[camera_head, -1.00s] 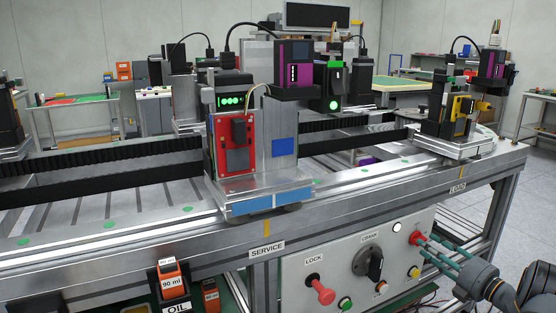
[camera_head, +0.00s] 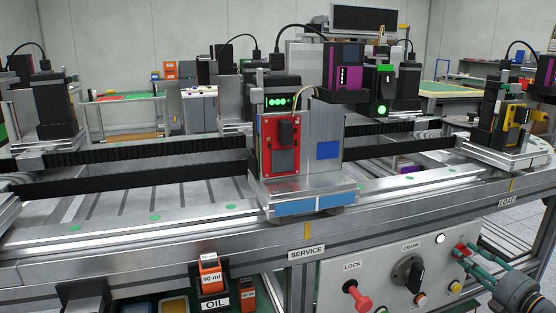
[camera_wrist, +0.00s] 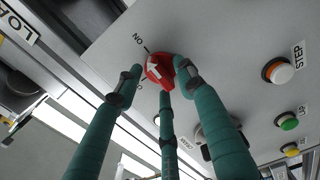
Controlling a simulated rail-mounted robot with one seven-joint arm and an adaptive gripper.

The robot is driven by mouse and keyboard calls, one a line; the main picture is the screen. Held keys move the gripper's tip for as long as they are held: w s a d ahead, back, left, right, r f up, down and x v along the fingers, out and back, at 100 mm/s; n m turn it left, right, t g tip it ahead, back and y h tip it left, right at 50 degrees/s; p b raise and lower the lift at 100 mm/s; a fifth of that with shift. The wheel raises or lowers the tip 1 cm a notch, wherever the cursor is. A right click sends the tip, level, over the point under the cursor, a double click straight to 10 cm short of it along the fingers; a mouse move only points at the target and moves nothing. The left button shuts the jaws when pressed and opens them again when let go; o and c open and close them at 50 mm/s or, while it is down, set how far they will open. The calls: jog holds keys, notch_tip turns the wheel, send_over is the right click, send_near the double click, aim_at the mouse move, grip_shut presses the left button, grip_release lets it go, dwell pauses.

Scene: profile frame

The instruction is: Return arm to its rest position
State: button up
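My gripper (camera_head: 466,252) has several teal fingers and is at the right end of the control panel (camera_head: 335,270). In the wrist view the fingers (camera_wrist: 158,82) are spread around a red rotary knob (camera_wrist: 160,68) with a white arrow, which lies between their tips. The left fingertip stands a little apart from the knob; the right one is very close, and contact there cannot be told. Nothing is lifted in the gripper. In the head view the red knob (camera_head: 460,249) is partly covered by the fingers.
The panel also carries a red LOCK knob (camera_head: 357,295), a black CRANK handle (camera_head: 408,272) and several buttons. A STEP button (camera_wrist: 278,70) is right of the fingers. The rail frame (camera_head: 420,190) with its carriage (camera_head: 300,160) stands above.

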jog(key=shift+m, duration=0.5)
jog(key=v, duration=1.2)
jog(key=w+a+n, duration=0.4)
jog(key=w, duration=0.8)
jog(key=p+v, duration=0.1)
jog(key=v, duration=1)
jog(key=s+d+f+m+g+h, duration=0.25)
jog(key=d+f+m+h, duration=0.3)
jog(key=d+m, duration=0.35)
jog(key=s+d+f+m+g+h, duration=0.25)
jog(key=d+f+m+h, duration=0.25)
jog(key=d+f+m, duration=0.3)
jog(key=s+d+f+m+g, duration=0.1)
jog(key=s+f+m+g, duration=0.75)
jog(key=s+m, duration=0.45)
jog(key=s+a+f+m+g+y, duration=0.2)
jog(key=s+a+m+y, duration=0.15)
jog(key=a, duration=0.45)
jog(key=s+a+f+m+g+y, duration=0.1)
jog(key=s+a+m+y, duration=0.1)
jog(key=s+a+m, duration=0.4)
jog(key=w+a+r+m+y+b, duration=0.1)
jog(key=w+a+r+y, duration=0.1)
jog(key=a, duration=1.1)
jog(key=w+a+r+m+y+b, duration=0.2)
jog(key=w+a+r, duration=0.1)
jog(key=a, duration=1)
jog(key=shift+w+a+r+y, duration=0.2)
jog(key=shift+w+r+y, duration=0.15)
jog(key=shift+w+y, duration=0.1)
